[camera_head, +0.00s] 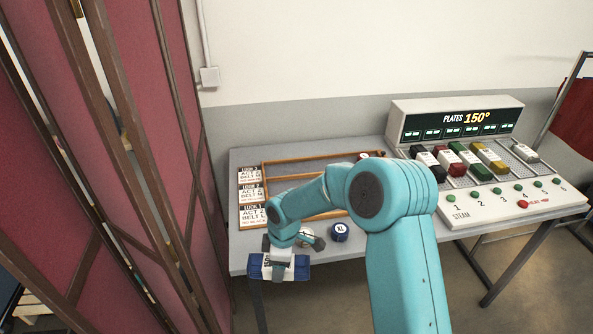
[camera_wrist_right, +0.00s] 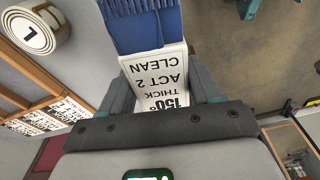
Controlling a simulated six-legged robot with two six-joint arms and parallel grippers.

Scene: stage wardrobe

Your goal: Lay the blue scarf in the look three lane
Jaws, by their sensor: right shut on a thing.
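The blue scarf (camera_head: 258,268) is folded, with a white tag across its middle. My right gripper (camera_head: 280,250) is shut on it and holds it at the table's front left edge. In the right wrist view the scarf (camera_wrist_right: 143,28) has a fringed edge, and its tag (camera_wrist_right: 162,82) between the fingers reads 150°, THICK, ACT 2, CLEAN. The wooden lane rack (camera_head: 310,156) lies behind the gripper. The look three card (camera_head: 248,174) marks its far lane, with the look two and look one cards nearer. My left gripper is not in view.
A blue roll (camera_head: 340,232) and a pale roll (camera_head: 306,236) lie in front of the rack. A small red-and-white thing (camera_head: 364,155) sits at the far lane's right end. The plate machine (camera_head: 455,125) stands right; a folding screen (camera_head: 150,170) stands left.

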